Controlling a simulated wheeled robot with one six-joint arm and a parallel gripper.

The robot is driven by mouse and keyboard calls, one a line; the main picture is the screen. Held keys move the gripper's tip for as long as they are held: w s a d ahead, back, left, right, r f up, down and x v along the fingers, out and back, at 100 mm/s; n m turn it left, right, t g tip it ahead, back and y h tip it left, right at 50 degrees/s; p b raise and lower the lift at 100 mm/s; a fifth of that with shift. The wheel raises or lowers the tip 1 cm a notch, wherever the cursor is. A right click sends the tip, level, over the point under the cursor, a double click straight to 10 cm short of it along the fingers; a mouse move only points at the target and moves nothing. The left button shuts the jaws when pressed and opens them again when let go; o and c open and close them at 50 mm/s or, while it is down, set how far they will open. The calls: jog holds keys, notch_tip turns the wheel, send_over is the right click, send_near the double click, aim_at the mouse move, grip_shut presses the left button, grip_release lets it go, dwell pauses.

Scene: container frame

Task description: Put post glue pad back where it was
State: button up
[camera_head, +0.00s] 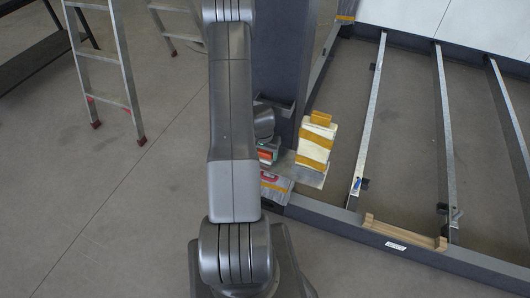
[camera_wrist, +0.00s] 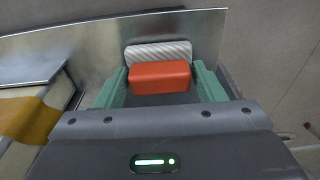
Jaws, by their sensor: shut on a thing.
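My gripper (camera_wrist: 160,90) has green fingers on both sides of an orange-red block, which I take to be the post glue pad (camera_wrist: 160,77). The fingers are shut on it. A pale ribbed strip (camera_wrist: 160,53) shows right behind the block; I cannot tell whether it is part of the pad. A shiny metal plate (camera_wrist: 75,48) stands just beyond. In the head view, my gripper (camera_head: 268,153) is partly hidden by my arm, low beside the dark post (camera_head: 284,60), with a bit of orange showing.
A white stack with yellow bands (camera_head: 313,157) stands right of the gripper, at the post's foot. A dark frame (camera_head: 345,222) with metal crossbars (camera_head: 370,105) lies to the right. A wooden piece (camera_head: 402,232) lies on its front edge. A ladder (camera_head: 103,60) stands left; floor between is clear.

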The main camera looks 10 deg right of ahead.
jog(key=shift+f, duration=0.15)
jog(key=o, duration=1)
jog(key=r, duration=0.4)
jog(key=s+r, duration=0.1)
jog(key=r, duration=0.4)
jog(key=a+r, duration=0.1)
jog(key=r, duration=0.4)
jog(key=shift+s+b, duration=0.2)
jog(key=shift+b, duration=0.1)
